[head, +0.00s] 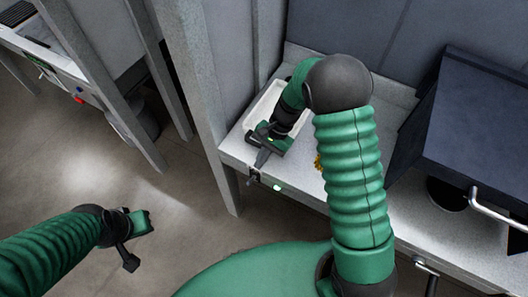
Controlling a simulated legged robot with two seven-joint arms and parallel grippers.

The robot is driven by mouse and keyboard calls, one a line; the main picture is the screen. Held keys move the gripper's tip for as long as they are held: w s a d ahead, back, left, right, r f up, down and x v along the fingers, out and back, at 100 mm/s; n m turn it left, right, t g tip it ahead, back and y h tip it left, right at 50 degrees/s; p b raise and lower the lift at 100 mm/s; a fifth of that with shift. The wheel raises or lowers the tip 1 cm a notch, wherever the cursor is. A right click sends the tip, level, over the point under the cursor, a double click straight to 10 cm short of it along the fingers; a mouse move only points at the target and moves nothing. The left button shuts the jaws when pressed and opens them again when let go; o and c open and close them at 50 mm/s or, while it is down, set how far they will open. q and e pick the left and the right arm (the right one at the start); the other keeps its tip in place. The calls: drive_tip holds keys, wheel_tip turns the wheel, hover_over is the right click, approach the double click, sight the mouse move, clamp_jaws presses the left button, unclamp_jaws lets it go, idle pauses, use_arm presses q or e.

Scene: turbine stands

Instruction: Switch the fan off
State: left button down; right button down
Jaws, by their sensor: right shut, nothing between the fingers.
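On the front edge of the grey bench (235,152) there is a small dark switch-like part (253,179). A small pale green lit spot (278,187) shows to its right on the same edge. My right gripper (262,158) points down at the bench's front-left corner, just above the dark part. It is shut and empty; I cannot tell whether it touches the part. My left gripper (127,262) hangs over the floor at lower left, away from the bench, and its jaws are not clear. I cannot make out a fan for certain.
A white tray (262,104) lies on the bench behind my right gripper. A yellow item (318,162) is partly hidden by my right arm. A dark box (463,130) stands at right. Grey posts flank the bench. Another station with a red button (79,100) is at upper left.

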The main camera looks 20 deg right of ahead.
sight(250, 181)
drive_tip(key=x, duration=0.6)
drive_tip(key=shift+s+a+f, duration=0.1)
drive_tip(key=shift+s+a, duration=0.05)
drive_tip(key=shift+s, duration=0.1)
drive_tip(key=shift+a+f, duration=0.2)
drive_tip(key=shift+f, duration=0.25)
drive_tip(key=shift+r, duration=0.1)
